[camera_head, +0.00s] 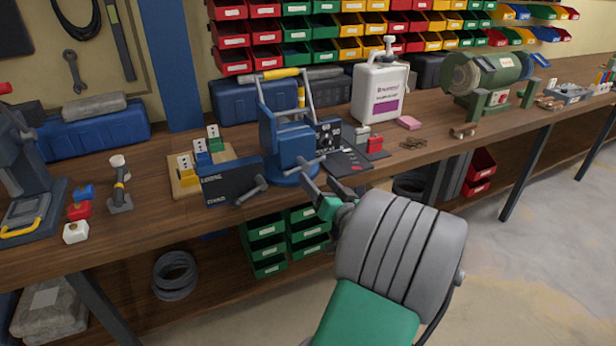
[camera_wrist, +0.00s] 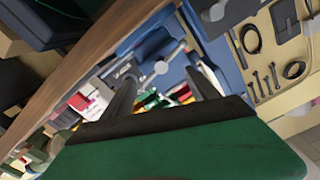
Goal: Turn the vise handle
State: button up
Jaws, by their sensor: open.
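The blue vise (camera_head: 287,150) stands on the workbench near its front edge, left of centre in the head view. A grey bar handle (camera_head: 250,191) with knobbed ends shows in front of its dark lettered block. A second short grey bar (camera_head: 307,166) sticks out at the vise's right side. My gripper (camera_head: 318,184) is open and empty, just in front of and below that right side, apart from the handle. In the wrist view, my gripper's fingers (camera_wrist: 161,76) are spread. A grey knob-ended bar (camera_wrist: 161,67) shows beyond them; I cannot tell which bar it is.
A wooden board with socket boxes (camera_head: 183,181) lies left of the vise. A dark flat panel (camera_head: 350,158) and a white jug (camera_head: 379,92) stand to its right. Green bins (camera_head: 268,246) sit under the bench (camera_head: 150,240). A bench grinder (camera_head: 485,78) is farther right.

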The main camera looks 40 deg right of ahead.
aim_at(306, 168)
jog(key=x, duration=0.6)
jog(key=shift+w+p, duration=0.3)
jog(key=shift+w, duration=0.05)
jog(key=shift+c, duration=0.2)
grip_shut()
